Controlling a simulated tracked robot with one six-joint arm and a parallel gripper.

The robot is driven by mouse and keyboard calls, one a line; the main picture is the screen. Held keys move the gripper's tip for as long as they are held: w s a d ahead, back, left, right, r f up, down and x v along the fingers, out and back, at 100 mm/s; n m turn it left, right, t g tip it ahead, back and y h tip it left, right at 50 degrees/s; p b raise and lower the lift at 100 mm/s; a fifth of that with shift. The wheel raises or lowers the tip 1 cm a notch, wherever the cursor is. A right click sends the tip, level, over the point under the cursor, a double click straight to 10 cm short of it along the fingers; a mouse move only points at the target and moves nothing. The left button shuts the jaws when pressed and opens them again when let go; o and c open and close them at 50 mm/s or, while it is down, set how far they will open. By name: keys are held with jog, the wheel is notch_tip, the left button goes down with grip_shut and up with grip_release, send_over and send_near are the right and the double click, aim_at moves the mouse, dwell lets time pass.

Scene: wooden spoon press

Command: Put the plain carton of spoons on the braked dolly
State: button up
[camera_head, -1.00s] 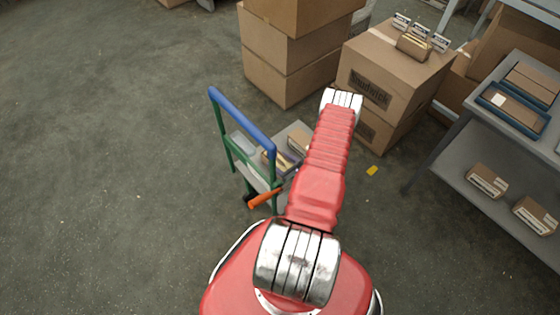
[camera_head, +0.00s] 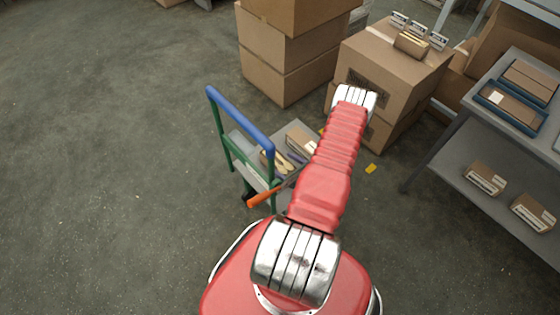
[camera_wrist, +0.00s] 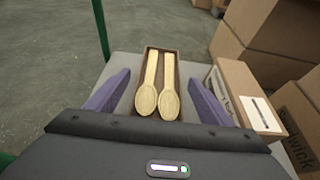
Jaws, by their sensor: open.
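The dolly has a blue handle (camera_head: 240,118), a green frame, an orange lever (camera_head: 265,198) and a grey deck (camera_wrist: 122,62). An open brown carton (camera_wrist: 149,62) holding two pale wooden spoons (camera_wrist: 158,92) lies on the deck. The spoons also show through the dolly frame in the head view (camera_head: 283,165). My gripper (camera_wrist: 160,82) is open, its purple fingers either side of this carton with gaps visible. The carton's near end is hidden by the gripper body. A second carton with a white label (camera_wrist: 245,95) lies on the deck to the right.
Tall stacked boxes (camera_head: 290,55) stand behind the dolly. A large box (camera_head: 395,65) bears a small carton (camera_head: 411,44) and several cards. A grey shelf unit (camera_head: 500,190) at right holds labelled cartons and blue trays. The floor at left is clear.

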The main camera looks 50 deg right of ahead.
jog(key=v, duration=0.8)
jog(key=shift+s+f, duration=0.1)
dwell(0.8)
